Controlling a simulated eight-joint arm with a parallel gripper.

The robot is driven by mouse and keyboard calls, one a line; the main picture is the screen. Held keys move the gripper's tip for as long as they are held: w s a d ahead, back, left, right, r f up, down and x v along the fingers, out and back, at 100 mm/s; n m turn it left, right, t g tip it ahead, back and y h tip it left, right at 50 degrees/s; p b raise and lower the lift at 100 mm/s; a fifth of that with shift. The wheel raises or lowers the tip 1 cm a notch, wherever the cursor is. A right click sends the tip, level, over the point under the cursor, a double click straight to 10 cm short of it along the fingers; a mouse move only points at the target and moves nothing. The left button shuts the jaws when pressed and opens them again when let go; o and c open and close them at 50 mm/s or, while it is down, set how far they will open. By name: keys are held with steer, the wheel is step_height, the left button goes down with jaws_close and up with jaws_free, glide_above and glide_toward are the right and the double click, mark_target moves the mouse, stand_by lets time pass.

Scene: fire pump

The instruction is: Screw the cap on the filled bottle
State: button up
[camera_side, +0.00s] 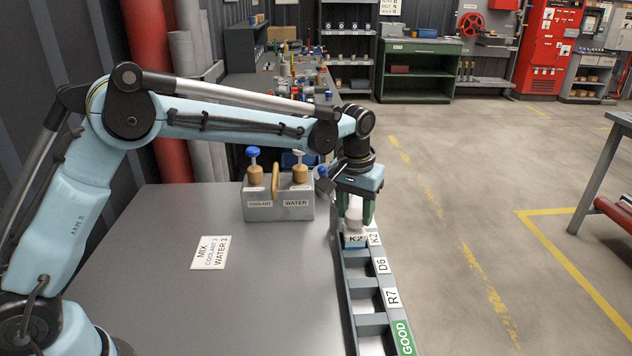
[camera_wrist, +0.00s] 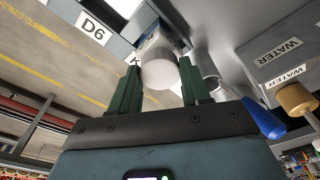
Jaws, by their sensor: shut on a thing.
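A bottle labelled K2 (camera_side: 355,241) stands upright in the far slot of the rack (camera_side: 365,298), its label facing the side camera. A white cap (camera_side: 354,209) is at the bottle's top, between my fingers. My gripper (camera_side: 354,212) points down over this slot with its green fingers shut on the white cap. In the wrist view the cap (camera_wrist: 160,72) shows as a pale round thing between the two fingers (camera_wrist: 158,85), with the bottle (camera_wrist: 158,42) beyond it. I cannot tell how tightly the cap sits on the neck.
Rack slots labelled D6 and R7 look empty, with a green GOOD sign (camera_side: 403,338) at the near end. The COOLANT and WATER dispenser block (camera_side: 279,202) stands close left of my gripper. A MIX card (camera_side: 211,252) lies on the open grey table (camera_side: 240,310).

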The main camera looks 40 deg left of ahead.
steer(key=shift+f, duration=0.55)
stand_by(1.1)
steer(key=m, duration=0.4)
steer(key=shift+m+h, duration=0.3)
stand_by(0.3)
steer(key=shift+a+m, duration=0.1)
steer(key=shift+m, duration=0.4)
steer(key=m, duration=0.3)
steer(key=shift+m, duration=0.3)
steer(key=shift+m+h, duration=0.3)
steer(key=shift+m, duration=0.6)
steer(key=shift+m+g, duration=0.3)
steer(key=shift+m, duration=1.1)
